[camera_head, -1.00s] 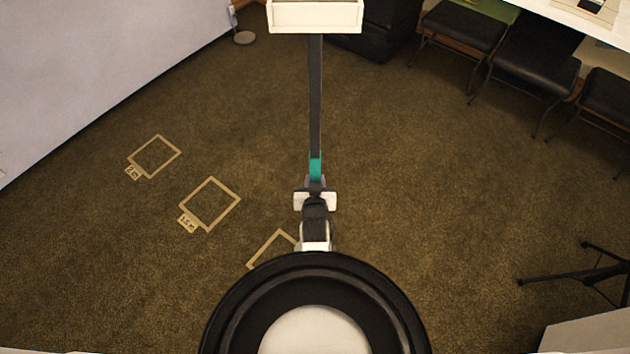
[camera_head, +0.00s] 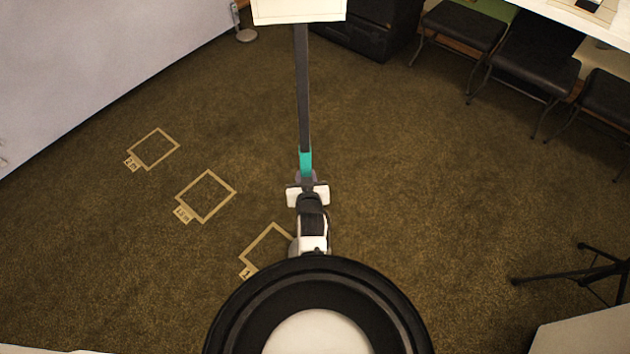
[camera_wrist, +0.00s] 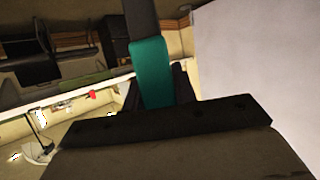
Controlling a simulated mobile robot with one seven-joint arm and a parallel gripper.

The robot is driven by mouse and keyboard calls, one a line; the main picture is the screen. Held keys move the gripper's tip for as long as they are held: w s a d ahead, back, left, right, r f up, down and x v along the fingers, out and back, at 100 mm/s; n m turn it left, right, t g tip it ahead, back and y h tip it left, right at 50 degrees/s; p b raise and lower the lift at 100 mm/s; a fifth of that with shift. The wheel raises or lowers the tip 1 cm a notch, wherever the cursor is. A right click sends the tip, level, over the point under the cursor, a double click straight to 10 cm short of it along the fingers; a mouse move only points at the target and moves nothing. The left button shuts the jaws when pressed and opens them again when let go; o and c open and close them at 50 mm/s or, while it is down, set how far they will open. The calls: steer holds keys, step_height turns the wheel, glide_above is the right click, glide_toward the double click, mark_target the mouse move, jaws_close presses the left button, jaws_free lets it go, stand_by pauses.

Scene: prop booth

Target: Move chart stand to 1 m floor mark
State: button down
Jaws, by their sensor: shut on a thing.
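The chart stand shows in the head view as a dark upright pole (camera_head: 303,90) with a teal grip band (camera_head: 305,161) and a pale board (camera_head: 298,10) at its top, cut by the upper edge. My gripper (camera_head: 307,184) is shut on the pole at the teal band. In the wrist view the teal band (camera_wrist: 153,75) sits between the fingers. The stand's foot is not visible. The 1 m floor mark (camera_head: 262,247) is a tape outline left of my arm, partly hidden by my own body; its label shows only a "1".
The 1.5 m mark (camera_head: 206,196) and the 2 m mark (camera_head: 154,149) lie farther left on open carpet. A black cabinet (camera_head: 370,30) and dark chairs (camera_head: 535,65) stand at the back. Dark tripod-like legs (camera_head: 575,275) are at right. A pale wall (camera_head: 90,70) bounds the left.

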steer(key=a+r+n+g+y+b, duration=0.1)
steer(key=a+n+y+b, duration=0.1)
steer(key=a, duration=0.7)
steer(key=a+r+n+g+y+b, duration=0.2)
steer(key=a+n+y, duration=0.3)
steer(key=a, duration=0.3)
steer(key=shift+a+r+g+y+b, duration=0.3)
steer(key=shift+a+y+b, duration=0.05)
steer(key=shift+y+b, duration=0.1)
steer(key=shift+f, duration=0.1)
steer(key=shift+f+b, duration=0.6)
steer(key=shift+f, duration=0.2)
steer(key=shift+f+b, duration=2.4)
steer(key=shift+b, duration=0.05)
stand_by(0.7)
steer(key=c, duration=1.1)
jaws_free()
steer(key=shift+o, duration=0.3)
steer(key=shift+f, duration=0.3)
steer(key=b+v, duration=0.1)
steer(key=v, duration=1.3)
steer(key=shift+r+b, duration=0.25)
steer(key=shift+b, duration=0.05)
